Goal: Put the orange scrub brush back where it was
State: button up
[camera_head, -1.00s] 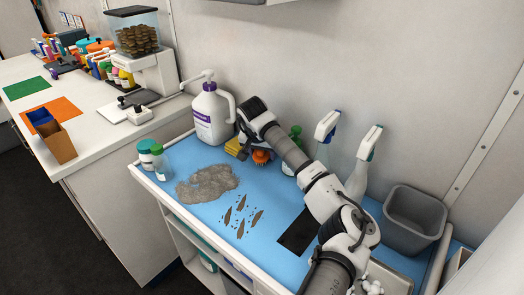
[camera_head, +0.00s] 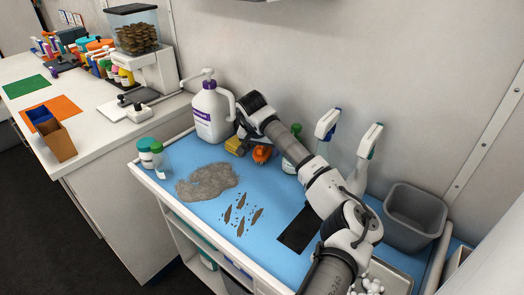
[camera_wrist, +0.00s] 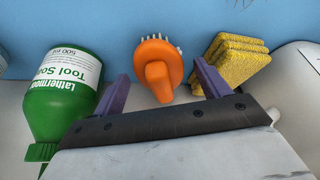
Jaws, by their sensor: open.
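The orange scrub brush (camera_head: 262,154) stands on the blue mat (camera_head: 185,165) near the back wall. In the wrist view the brush (camera_wrist: 157,68) shows its rounded handle toward me and pale bristles at its far side. My gripper (camera_wrist: 163,88) is open, with one purple finger on each side of the brush's handle. Gaps show between the fingers and the brush, and nothing is held. In the head view my arm's end is above and behind the brush, and the fingers are hidden.
Yellow sponges (camera_wrist: 236,62) lie close right of the brush in the wrist view; a green soap bottle (camera_wrist: 62,100) is close left. A white jug (camera_head: 212,112), spray bottles (camera_head: 326,130) and a grey bin (camera_head: 414,218) line the wall. A grey fur pile (camera_head: 207,182) lies in front.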

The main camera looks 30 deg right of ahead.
jog(key=b+v, duration=0.1)
jog(key=v, duration=1)
jog(key=shift+b, duration=0.3)
jog(key=shift+f, duration=0.1)
